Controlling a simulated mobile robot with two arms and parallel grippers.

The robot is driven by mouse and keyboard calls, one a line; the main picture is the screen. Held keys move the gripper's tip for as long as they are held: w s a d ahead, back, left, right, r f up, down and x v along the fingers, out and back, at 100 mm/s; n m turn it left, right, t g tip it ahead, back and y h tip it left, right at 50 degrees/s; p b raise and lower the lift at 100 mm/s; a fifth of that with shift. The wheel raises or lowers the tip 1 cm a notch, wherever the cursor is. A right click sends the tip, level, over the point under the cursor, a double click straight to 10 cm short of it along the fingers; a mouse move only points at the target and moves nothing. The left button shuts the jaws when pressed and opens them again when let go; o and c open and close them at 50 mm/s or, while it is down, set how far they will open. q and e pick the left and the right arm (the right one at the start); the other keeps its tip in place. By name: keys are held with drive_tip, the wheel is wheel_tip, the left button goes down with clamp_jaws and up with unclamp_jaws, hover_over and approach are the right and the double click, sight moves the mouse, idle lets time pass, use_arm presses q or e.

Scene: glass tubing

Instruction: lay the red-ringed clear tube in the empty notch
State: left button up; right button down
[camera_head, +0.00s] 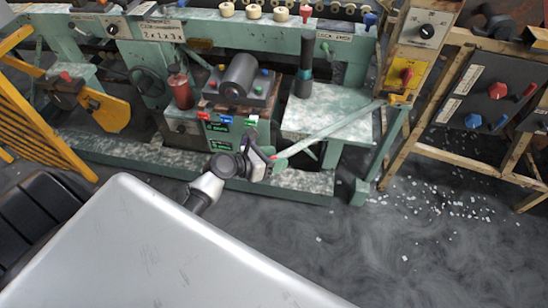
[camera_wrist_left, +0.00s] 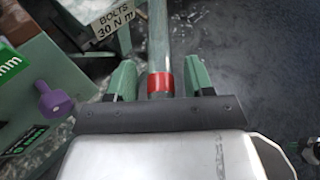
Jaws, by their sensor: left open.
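The clear tube (camera_head: 330,131) with a red ring runs slantwise over the pale bench top in the head view. Its near end is at my left gripper (camera_head: 268,158), and its far end is near the yellow-topped post. In the left wrist view the tube (camera_wrist_left: 159,40) stands between the two green fingers of my left gripper (camera_wrist_left: 160,80), with the red ring (camera_wrist_left: 160,84) level with them. The fingers are open, with a gap on each side of the tube. I cannot make out an empty notch. My right gripper is not in view.
The pale bench top (camera_head: 325,112) carries a dark green upright cylinder (camera_head: 304,70). A grey roller (camera_head: 240,75) and a red canister (camera_head: 180,90) stand to its left. A purple knob (camera_wrist_left: 55,100) is left of my fingers. White bits litter the floor (camera_head: 450,215).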

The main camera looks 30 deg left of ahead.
use_arm(q)
drive_tip(key=p+v, duration=0.1)
drive_tip(key=v, duration=1.1)
drive_tip(key=s+f+m+g+y, duration=0.3)
drive_tip(key=f+m, duration=0.2)
drive_tip(key=f, duration=1)
drive_tip(key=s+d+f+m+g+y, duration=0.1)
drive_tip(key=s+d+f+m+g, duration=0.1)
drive_tip(key=s+f+m, duration=0.6)
drive_tip(key=s+d+f+m+g+y, duration=0.2)
drive_tip(key=s+f+m, duration=0.6)
drive_tip(key=f, duration=0.4)
drive_tip(key=shift+f+m+g, duration=0.3)
drive_tip(key=shift+m+g, duration=0.1)
drive_tip(key=shift+g, duration=0.4)
drive_tip(key=shift+o, duration=0.5)
drive_tip(key=s+d+f+m+g, duration=0.1)
drive_tip(key=s+f+m, duration=0.1)
drive_tip(key=s+m, duration=0.3)
drive_tip(key=s+d+f+m+y, duration=0.1)
drive_tip(key=s+d+f+m, duration=0.1)
drive_tip(key=s+m, duration=0.4)
drive_tip(key=shift+s+f+m+g, duration=0.2)
drive_tip(key=shift+f+m+g, duration=0.2)
drive_tip(key=shift+f+m, duration=0.2)
drive_tip(key=shift+s+f+m, duration=0.1)
drive_tip(key=shift+s+m, duration=0.2)
drive_tip(key=shift+m, duration=0.1)
